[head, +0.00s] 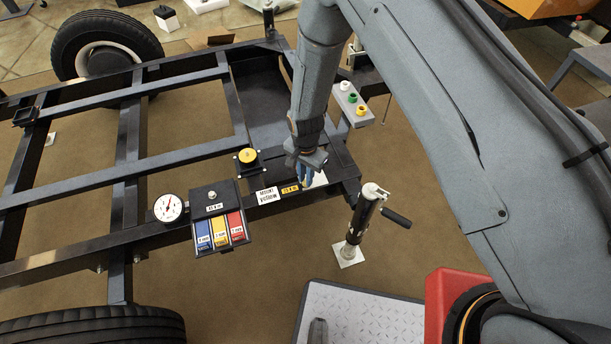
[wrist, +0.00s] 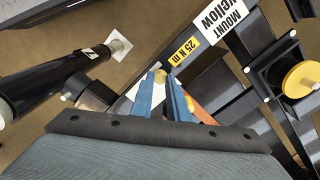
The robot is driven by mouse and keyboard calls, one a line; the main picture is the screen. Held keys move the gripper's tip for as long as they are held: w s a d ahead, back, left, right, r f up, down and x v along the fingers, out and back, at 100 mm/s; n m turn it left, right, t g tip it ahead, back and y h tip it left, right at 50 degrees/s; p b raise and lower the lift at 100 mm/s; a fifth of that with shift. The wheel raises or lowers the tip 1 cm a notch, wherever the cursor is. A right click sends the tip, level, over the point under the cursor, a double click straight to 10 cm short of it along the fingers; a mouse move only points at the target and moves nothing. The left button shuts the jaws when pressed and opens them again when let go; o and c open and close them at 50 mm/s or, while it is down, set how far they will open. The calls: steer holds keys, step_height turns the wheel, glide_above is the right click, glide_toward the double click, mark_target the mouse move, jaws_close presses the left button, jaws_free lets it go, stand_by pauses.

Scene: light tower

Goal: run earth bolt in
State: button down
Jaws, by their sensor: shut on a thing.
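My gripper (head: 305,176) reaches down at the front rail of the black trailer frame (head: 190,167), next to the yellow label. In the wrist view its blue fingers (wrist: 166,82) are shut on a small brass-yellow piece, which I take to be the earth bolt (wrist: 160,75); only its end shows between the tips. A white patch (wrist: 132,86) lies beside the fingers on the rail. The fingers hide the spot below, so I cannot tell whether the bolt is in a hole or how deep.
A black jack (head: 364,217) with a side handle stands right of my gripper. A yellow-topped mount (head: 247,156), a labelled box (head: 221,216) with blue, yellow and red fronts, and a dial gauge (head: 168,208) sit left. A grey shelf (head: 352,103) with coloured knobs is behind.

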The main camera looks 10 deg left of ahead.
steer(key=m, duration=0.3)
steer(key=shift+w+r+m+p, duration=0.1)
steer(key=shift+m+p, duration=0.2)
steer(key=shift+m, duration=0.1)
steer(key=m, duration=0.4)
steer(key=shift+m+p, duration=0.3)
steer(key=shift+p, duration=0.05)
steer(key=m, duration=0.3)
steer(key=shift+m+p, duration=0.3)
steer(key=shift+a+m, duration=0.1)
steer(key=shift+m, duration=1.8)
steer(key=c, duration=1.7)
jaws_free()
